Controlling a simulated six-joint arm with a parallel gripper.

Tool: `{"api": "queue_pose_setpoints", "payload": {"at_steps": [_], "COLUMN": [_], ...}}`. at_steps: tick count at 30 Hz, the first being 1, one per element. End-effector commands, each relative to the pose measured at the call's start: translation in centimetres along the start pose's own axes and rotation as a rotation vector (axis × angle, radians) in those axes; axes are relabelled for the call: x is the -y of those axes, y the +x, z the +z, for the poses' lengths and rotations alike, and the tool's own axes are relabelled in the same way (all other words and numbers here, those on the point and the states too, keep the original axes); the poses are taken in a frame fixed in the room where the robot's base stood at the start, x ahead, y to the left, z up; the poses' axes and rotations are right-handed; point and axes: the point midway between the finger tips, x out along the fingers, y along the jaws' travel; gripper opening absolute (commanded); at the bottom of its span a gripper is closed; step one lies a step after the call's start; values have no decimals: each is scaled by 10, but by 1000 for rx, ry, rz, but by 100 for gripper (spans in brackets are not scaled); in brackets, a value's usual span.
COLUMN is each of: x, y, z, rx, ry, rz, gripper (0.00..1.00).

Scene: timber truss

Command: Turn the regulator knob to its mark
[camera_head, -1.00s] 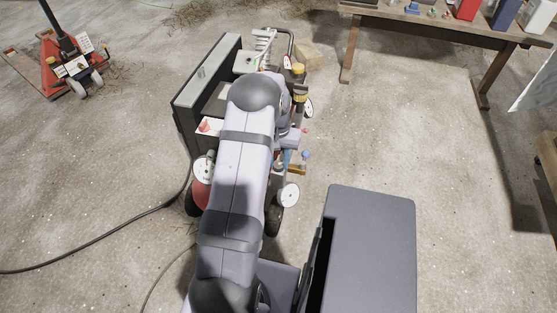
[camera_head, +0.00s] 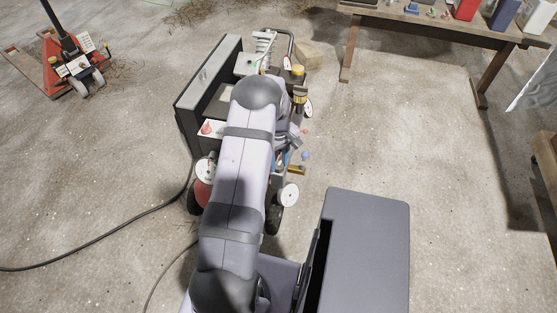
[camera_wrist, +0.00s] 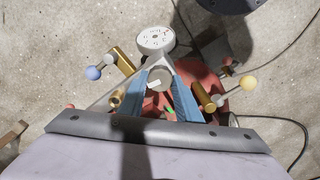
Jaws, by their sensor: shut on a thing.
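In the wrist view the regulator knob (camera_wrist: 160,78) is a grey round cap with a pale pointer stripe, seated below a white dial gauge (camera_wrist: 155,40). My gripper (camera_wrist: 162,72) has two blue fingers, one on each side of the knob, and is shut on it. I cannot make out the mark for the knob. In the head view my arm covers the knob, and only a bit of a blue finger shows beside the compressor cart (camera_head: 207,92).
Brass valves with a blue-ball lever (camera_wrist: 93,73) and a yellow-ball lever (camera_wrist: 248,83) flank the knob closely. A red tank (camera_wrist: 205,80) lies below.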

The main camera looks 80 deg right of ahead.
Motion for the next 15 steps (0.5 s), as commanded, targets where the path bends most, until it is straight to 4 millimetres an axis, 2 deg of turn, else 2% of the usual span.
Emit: {"api": "queue_pose_setpoints", "payload": {"at_steps": [6, 15], "x": [0, 0], "y": [-1, -1], "z": [-1, -1], "rx": [-1, -2], "ry": [-125, -201], "rz": [1, 1], "gripper": [8, 8]}}
